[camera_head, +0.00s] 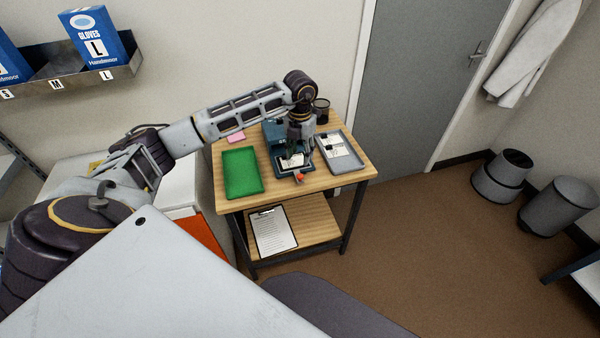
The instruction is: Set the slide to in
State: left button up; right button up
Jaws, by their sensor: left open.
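A dark teal device (274,135) stands on the small wooden table, between a green tray and a grey tray. A white piece (293,161) lies on its front part, and a small red knob (300,177) shows at its front edge. I cannot make out the slide or its position at this size. My left gripper (296,150) points down over the device, open, and hides part of it. I cannot tell if its fingers touch anything. My right gripper is not in view.
The green tray (242,173) looks empty. The grey tray (333,163) holds pale items. A dark cup (321,106) stands behind the device, and a pink pad (236,138) lies at the back left. A clipboard (273,230) lies on the lower shelf.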

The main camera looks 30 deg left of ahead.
aim_at(300, 175)
pick_arm(q)
notch_tip(300, 175, down, 10)
jog(key=shift+r+p, duration=0.1)
jog(key=shift+p, duration=0.3)
dwell(0.3)
grip_shut()
